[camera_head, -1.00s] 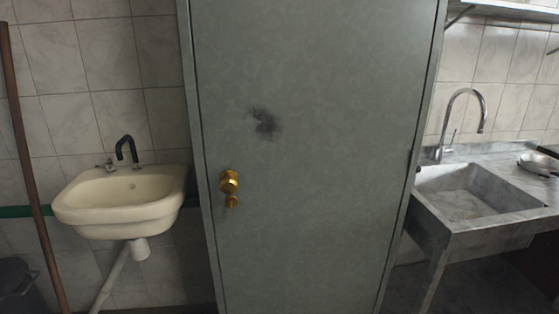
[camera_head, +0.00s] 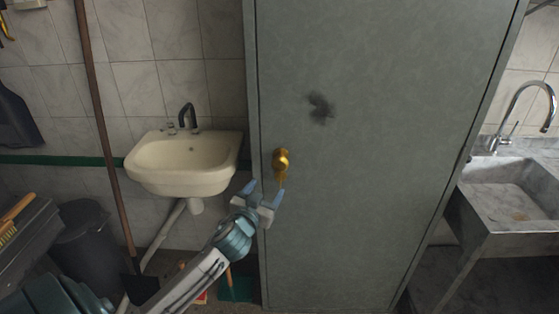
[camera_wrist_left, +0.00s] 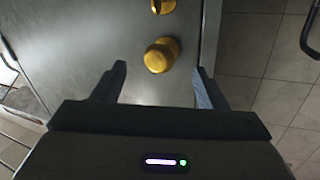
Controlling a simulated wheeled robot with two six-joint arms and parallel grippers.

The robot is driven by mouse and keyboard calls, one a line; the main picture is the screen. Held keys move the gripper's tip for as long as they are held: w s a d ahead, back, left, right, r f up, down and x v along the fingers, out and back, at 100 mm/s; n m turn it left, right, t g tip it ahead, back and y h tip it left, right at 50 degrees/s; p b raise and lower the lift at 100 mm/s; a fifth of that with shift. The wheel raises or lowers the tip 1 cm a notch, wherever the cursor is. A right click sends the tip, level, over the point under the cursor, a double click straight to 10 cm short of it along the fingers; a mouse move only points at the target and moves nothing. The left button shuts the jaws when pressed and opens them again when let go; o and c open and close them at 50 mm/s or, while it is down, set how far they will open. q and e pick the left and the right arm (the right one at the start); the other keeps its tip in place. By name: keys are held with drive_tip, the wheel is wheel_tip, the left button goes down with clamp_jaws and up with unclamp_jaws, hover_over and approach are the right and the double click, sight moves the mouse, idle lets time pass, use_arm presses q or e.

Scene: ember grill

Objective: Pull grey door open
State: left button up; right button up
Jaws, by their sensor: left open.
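The grey door (camera_head: 385,150) fills the middle of the head view and looks closed in its frame. A brass knob (camera_head: 281,160) sits near its left edge, with a lower brass part partly hidden by my gripper. My left gripper (camera_head: 263,190) is open just below and in front of the knob. In the left wrist view, the round brass knob (camera_wrist_left: 161,55) lies ahead between the two open fingers (camera_wrist_left: 160,82), beyond their tips and apart from them. A second brass part shows above it at the picture's top edge. My right gripper is not in view.
A cream washbasin (camera_head: 185,165) hangs on the wall left of the door. A wooden pole (camera_head: 100,130) leans beside it, with a dark bin (camera_head: 85,235) below. A stone sink (camera_head: 510,190) stands at the right. A green dustpan-like item (camera_head: 237,288) lies near the door's foot.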

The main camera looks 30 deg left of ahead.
sight(279, 167)
use_arm(q)
drive_tip(key=w+p, duration=0.1)
drive_tip(key=w, duration=0.2)
drive_tip(key=w+a+r+p, duration=0.1)
drive_tip(key=w, duration=0.2)
drive_tip(key=w+r+p, duration=0.1)
drive_tip(key=w+p, duration=0.1)
drive_tip(key=w, duration=0.1)
drive_tip(key=shift+w+a+r, duration=0.25)
drive_tip(key=shift+a, duration=0.15)
drive_tip(key=shift+w+a+f, duration=0.1)
drive_tip(key=shift+w, duration=0.35)
drive_tip(key=c, duration=1.3)
drive_tip(key=shift+f, duration=0.1)
drive_tip(key=shift+c, duration=0.2)
